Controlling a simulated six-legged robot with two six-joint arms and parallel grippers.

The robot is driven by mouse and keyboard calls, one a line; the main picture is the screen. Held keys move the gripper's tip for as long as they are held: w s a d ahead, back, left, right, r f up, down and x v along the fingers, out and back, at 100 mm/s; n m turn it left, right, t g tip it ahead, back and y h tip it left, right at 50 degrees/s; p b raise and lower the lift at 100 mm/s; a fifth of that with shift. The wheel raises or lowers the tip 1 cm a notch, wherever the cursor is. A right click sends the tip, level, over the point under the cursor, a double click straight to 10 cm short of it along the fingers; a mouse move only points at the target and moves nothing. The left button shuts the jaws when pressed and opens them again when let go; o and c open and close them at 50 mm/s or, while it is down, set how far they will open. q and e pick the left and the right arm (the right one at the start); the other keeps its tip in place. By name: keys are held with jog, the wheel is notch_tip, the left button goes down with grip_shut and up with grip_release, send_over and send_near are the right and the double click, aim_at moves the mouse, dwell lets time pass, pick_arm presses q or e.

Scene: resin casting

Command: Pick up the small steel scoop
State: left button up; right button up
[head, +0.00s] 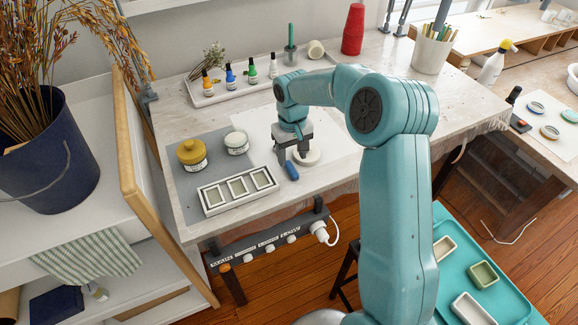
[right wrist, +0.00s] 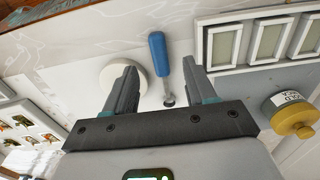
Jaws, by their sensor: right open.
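The small scoop lies on the worktable with its blue handle (head: 291,171) toward the table's front edge. In the right wrist view its blue handle (right wrist: 158,55) and short steel end (right wrist: 169,92) lie between the two fingers as seen from above. My right gripper (head: 294,152) points down over the scoop, with its jaws apart and nothing held. The gripper hides the scoop's steel end in the head view. The right gripper's fingers (right wrist: 159,66) also show in the right wrist view. I cannot tell the exact height above the table. My left gripper is not in view.
A white round disc (head: 308,157) lies close beside the right gripper. A white three-part mould (head: 211,206), a yellow-lidded jar (head: 193,162) and a white jar (head: 237,143) stand to the left. A tray (head: 204,101) with small bottles is behind. The table front edge is near.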

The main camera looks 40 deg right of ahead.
aim_at(292, 168)
jog(key=shift+f, duration=0.3)
jog(key=f, duration=0.1)
jog(key=f+p, duration=0.1)
jog(key=f, duration=0.3)
jog(key=shift+w+d+p, duration=0.15)
jog(key=shift+w+p, duration=0.1)
jog(key=shift+p, duration=0.05)
jog(key=shift+s+r, duration=0.15)
grip_shut()
